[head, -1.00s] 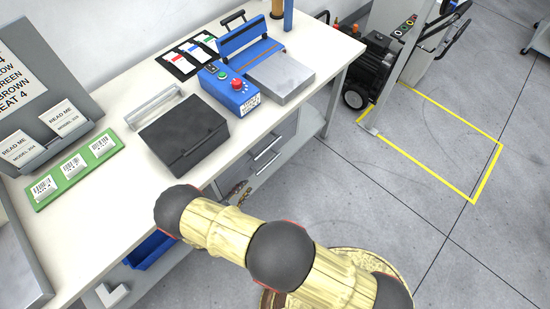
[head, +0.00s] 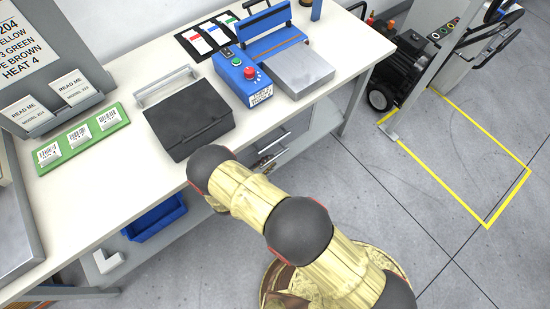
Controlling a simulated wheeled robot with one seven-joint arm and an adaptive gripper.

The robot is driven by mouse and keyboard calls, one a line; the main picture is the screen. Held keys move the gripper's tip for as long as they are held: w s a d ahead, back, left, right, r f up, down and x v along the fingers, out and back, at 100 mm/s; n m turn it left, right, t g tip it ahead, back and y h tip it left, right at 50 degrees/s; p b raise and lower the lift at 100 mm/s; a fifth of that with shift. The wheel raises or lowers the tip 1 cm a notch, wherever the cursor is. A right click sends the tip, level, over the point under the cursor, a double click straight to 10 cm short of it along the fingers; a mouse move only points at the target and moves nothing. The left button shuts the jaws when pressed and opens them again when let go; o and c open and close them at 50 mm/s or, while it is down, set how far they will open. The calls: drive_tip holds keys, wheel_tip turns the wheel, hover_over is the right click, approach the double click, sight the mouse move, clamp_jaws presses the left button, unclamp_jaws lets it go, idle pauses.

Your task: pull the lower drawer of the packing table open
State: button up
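The packing table (head: 85,190) has a drawer unit under its top, right of my arm. An upper drawer handle (head: 275,141) shows as a pale bar. The lower drawer is mostly hidden behind my arm and gripper, so I cannot tell whether it stands open.
A blue bin (head: 155,220) sits below. A motor cart (head: 397,65) stands behind. The floor at right is clear.

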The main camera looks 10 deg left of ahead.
drive_tip(key=shift+b+x, duration=0.4)
drive_tip(key=shift+x, duration=1.6)
drive_tip(key=c, duration=0.4)
clamp_jaws()
